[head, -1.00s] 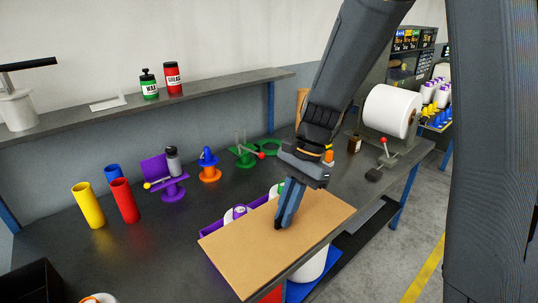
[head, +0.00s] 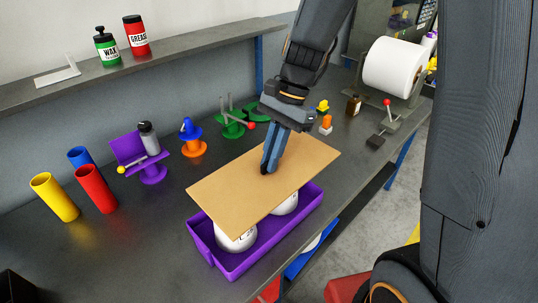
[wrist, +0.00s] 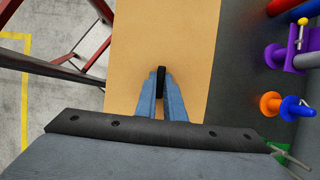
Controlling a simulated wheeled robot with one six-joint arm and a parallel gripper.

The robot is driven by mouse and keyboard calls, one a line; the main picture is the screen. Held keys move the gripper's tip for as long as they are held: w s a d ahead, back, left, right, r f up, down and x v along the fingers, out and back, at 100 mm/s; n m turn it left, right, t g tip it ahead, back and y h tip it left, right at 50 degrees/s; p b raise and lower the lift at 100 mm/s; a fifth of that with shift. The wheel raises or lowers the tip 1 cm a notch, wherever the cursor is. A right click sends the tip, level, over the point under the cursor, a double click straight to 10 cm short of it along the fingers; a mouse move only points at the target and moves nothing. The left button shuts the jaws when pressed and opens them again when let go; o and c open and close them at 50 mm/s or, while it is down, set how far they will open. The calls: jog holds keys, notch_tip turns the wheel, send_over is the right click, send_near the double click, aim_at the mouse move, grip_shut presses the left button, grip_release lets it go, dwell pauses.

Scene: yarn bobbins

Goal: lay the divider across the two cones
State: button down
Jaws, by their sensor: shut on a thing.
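The divider is a flat tan board (head: 235,190); it also fills the middle of the wrist view (wrist: 160,40). My gripper (head: 266,170) is shut on the board near its middle, with the fingertips on its upper face; in the wrist view the fingers (wrist: 160,80) meet on a small dark part there. Under the board, two white cones (head: 236,238) and (head: 285,204) stand in a purple tray (head: 262,255). The board hides their tops, so I cannot tell whether it touches them.
Yellow, red and blue tubes (head: 95,190) stand at the left. A purple stand (head: 150,172), an orange-and-blue stand (head: 192,140) and a green stand (head: 232,125) line the back of the dark bench. A white roll (head: 393,67) is at the back right.

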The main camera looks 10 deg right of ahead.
aim_at(261, 157)
jog(key=shift+s+r+p, duration=0.1)
jog(key=shift+p, duration=0.3)
jog(key=shift+w+a+f+b, duration=0.2)
jog(key=shift+w+a+f, duration=0.3)
jog(key=shift+w, duration=0.2)
jog(key=shift+w+a+f+b, duration=0.25)
jog(key=shift+w+a+f, duration=0.2)
jog(key=shift+w, duration=0.25)
jog(key=shift+w+a+f+b, duration=0.2)
jog(key=shift+w+a+f, duration=0.3)
jog(key=shift+w, duration=0.2)
jog(key=shift+d+f+b, duration=0.1)
jog(key=shift+f+b, duration=0.3)
jog(key=shift+f, duration=1.05)
jog(key=shift+f, duration=0.4)
jog(key=c, duration=1.8)
grip_release()
jog(key=shift+o, duration=0.2)
jog(key=b+v, duration=0.2)
jog(key=v, duration=0.5)
jog(key=shift+d+r+b, duration=0.1)
jog(key=shift+r+b, duration=0.2)
jog(key=shift+r, duration=0.05)
jog(key=shift+s, duration=0.1)
